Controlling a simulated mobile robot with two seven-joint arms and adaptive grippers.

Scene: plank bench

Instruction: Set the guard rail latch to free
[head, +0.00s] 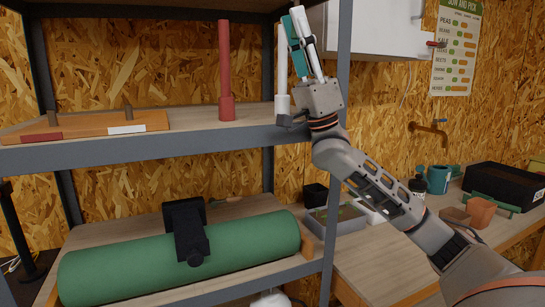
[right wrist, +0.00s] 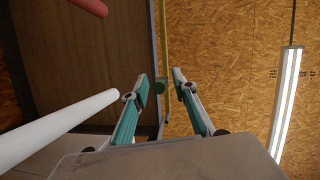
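My right gripper (head: 302,38) points upward at the right end of the upper shelf, in front of a white post (head: 283,72). I cannot tell for certain which part is the guard rail latch. My left gripper is not in view.
A wooden board (head: 88,128) with two pegs and red and white patches lies on the upper shelf (head: 190,140). Below, a green roll (head: 130,268) sits under a black clamp (head: 187,230). A shelf upright (head: 343,70) is close to my right wrist. Bench clutter stands at right.

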